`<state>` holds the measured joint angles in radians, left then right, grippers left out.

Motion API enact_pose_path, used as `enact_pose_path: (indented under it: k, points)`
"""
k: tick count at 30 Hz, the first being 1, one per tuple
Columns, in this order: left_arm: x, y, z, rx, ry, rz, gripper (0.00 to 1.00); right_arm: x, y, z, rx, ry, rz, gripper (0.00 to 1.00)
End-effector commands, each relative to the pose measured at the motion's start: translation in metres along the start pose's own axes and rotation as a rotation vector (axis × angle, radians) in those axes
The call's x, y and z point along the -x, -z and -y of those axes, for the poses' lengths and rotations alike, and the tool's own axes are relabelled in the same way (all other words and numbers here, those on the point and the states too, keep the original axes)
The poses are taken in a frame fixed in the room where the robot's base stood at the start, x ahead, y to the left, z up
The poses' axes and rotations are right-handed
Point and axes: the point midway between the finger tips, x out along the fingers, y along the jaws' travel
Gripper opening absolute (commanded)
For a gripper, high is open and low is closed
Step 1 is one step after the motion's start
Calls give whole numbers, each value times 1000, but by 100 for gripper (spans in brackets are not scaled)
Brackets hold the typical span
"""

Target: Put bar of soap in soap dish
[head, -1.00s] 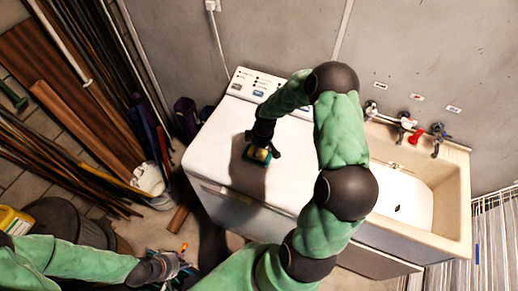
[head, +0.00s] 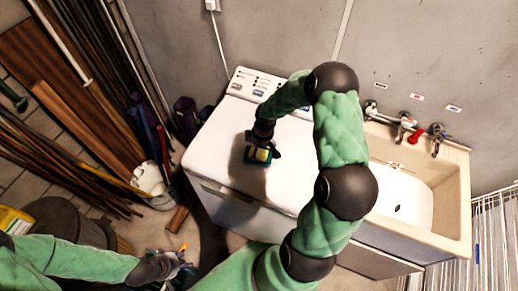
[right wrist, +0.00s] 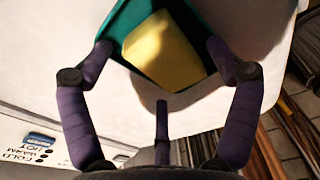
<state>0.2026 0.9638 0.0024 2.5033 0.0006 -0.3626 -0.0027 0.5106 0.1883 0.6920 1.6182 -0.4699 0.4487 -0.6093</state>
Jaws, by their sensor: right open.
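The yellow bar of soap (head: 261,155) lies in the teal soap dish (head: 247,157) on top of the white washing machine. In the right wrist view the soap (right wrist: 160,50) rests inside the dish (right wrist: 125,22), a little slanted to its rim. My right gripper (head: 264,147) is open just above the dish. Its fingers are spread on either side of the dish, with a gap to the soap. The far end of the dish is cut off in the wrist view. My left gripper (head: 178,267) is low at the left, away from the machine; its fingers are too unclear to read.
The washing machine top (head: 215,150) is clear around the dish. A sink (head: 455,190) with taps (head: 405,125) stands to the right, partly behind my right arm. Long poles and boards (head: 75,130) lean at the left. A wall (head: 280,35) closes off the back.

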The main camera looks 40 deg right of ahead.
Motion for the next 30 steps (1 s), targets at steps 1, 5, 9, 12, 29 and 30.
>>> enact_pose_path:
  k: [1, 5, 9, 12, 29, 30]
  points:
    - [2, 0, -1, 0, 0, 0, 40, 6, 1, -1, 0, -3, -2, 89]
    - [2, 0, -1, 0, 0, 0, 40, 27, 1, -2, -1, -5, -3, 89]
    - [3, 0, -1, 0, 0, 0, 40, 56, 1, -1, -1, -5, -4, 89]
    - [3, 0, -1, 0, 0, 0, 40, 76, 1, -1, -1, -4, -4, 89]
    - [4, 0, -1, 0, 0, 0, 40, 122, 0, 0, 0, 0, 0, 89]
    - [4, 0, -1, 0, 0, 0, 40, 121, 0, 0, 0, 0, 0, 89]
